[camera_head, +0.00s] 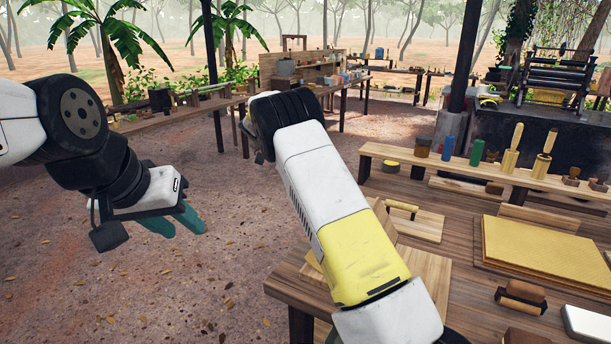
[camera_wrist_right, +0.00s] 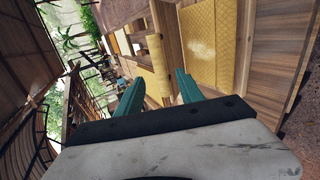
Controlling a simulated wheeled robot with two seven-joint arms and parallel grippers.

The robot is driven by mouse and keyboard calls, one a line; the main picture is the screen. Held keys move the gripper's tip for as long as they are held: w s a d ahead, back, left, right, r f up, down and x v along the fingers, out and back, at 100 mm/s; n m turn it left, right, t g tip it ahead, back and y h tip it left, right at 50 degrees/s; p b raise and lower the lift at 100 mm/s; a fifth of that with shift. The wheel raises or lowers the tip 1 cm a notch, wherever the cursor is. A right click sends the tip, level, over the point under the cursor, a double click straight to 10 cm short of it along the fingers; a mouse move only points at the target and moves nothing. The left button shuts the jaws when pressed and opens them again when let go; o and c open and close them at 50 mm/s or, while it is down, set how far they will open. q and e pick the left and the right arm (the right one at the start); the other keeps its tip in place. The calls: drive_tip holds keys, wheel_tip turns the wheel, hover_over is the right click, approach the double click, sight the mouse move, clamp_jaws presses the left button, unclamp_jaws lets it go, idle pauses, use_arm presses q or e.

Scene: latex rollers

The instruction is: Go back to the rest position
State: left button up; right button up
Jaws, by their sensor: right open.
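My left gripper (camera_head: 176,220) hangs in the air at the left of the head view, over the dirt ground. Its teal fingers point down and nothing shows in them. The gap between them is unclear.
A raised shelf (camera_head: 480,176) holds jars and wooden-handled tools. A roller machine (camera_head: 553,80) stands behind.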

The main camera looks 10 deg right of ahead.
drive_tip(key=s+d+r+n+t+y, duration=0.1)
drive_tip(key=s+d+r+y, duration=0.1)
drive_tip(key=s+d+r+n+t+y, duration=0.1)
drive_tip(key=s+d+r+y, duration=0.1)
drive_tip(key=shift+s+d, duration=0.2)
drive_tip(key=shift+s, duration=0.1)
drive_tip(key=s+a+r+n+t+y, duration=0.2)
drive_tip(key=s+n+t+y, duration=0.1)
drive_tip(key=s, duration=0.8)
drive_tip(key=s+a+r+n+t+y, duration=0.2)
drive_tip(key=s+t+y, duration=0.2)
drive_tip(key=s+t, duration=0.4)
drive_tip(key=s, duration=0.3)
drive_tip(key=shift+s+n+y, duration=0.2)
drive_tip(key=shift+n+y, duration=0.2)
